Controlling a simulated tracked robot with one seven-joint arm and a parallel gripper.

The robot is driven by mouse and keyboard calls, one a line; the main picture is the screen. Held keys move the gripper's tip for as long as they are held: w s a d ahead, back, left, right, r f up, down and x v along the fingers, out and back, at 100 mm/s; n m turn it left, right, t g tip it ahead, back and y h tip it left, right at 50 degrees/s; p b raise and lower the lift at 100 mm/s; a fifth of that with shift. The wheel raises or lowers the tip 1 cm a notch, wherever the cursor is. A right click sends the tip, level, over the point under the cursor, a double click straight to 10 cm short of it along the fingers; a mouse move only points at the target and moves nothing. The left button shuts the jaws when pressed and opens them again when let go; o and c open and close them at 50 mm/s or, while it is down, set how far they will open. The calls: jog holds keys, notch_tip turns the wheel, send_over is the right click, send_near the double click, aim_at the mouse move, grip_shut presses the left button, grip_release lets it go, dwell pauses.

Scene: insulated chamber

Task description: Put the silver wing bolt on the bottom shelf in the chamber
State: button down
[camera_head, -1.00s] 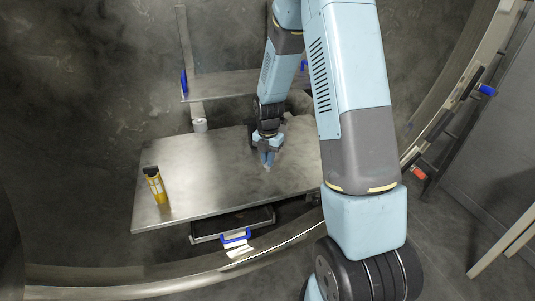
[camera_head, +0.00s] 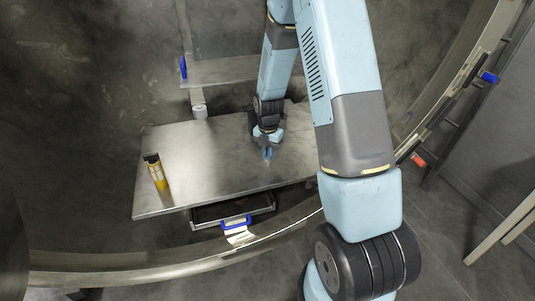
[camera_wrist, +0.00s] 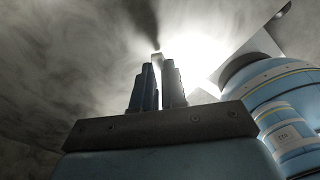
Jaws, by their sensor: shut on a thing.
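My gripper (camera_head: 267,155) points down over the right part of a broad metal shelf (camera_head: 190,180) in the chamber. In the wrist view its two dark fingers (camera_wrist: 157,80) are close together. They are shut on a small pale metal piece at their tips, which looks like the silver wing bolt (camera_wrist: 157,57). Its wings cannot be made out, and in the head view the bolt is too small to tell. Whether it touches the shelf I cannot tell. A second, higher metal shelf (camera_head: 225,70) is behind the broad one.
A yellow flashlight with a black top (camera_head: 157,174) stands at the left of the broad shelf. Below its front edge is a dark tray (camera_head: 205,215) with a blue handle (camera_head: 236,221). The shelf's middle is clear. The curved chamber rim (camera_head: 170,266) runs in front.

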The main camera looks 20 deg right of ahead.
jog(key=shift+f, duration=0.5)
jog(key=c, duration=1.1)
grip_release()
jog(key=s+r+m+t, duration=0.1)
jog(key=s+r+m, duration=0.15)
jog(key=r, duration=0.85)
jog(key=s+r+m, duration=0.2)
jog(key=r+m, duration=0.1)
jog(key=r, duration=0.8)
jog(key=s+r+m+t, duration=0.2)
jog(key=s+r+m, duration=0.5)
jog(key=s+m, duration=0.3)
jog(key=s+r+m+t, duration=0.2)
jog(key=s+r+m, duration=0.6)
jog(key=s+m, duration=0.3)
jog(key=s, duration=0.2)
jog(key=shift+s+a+t, duration=0.15)
jog(key=shift+s+t, duration=0.15)
jog(key=shift+s, duration=0.05)
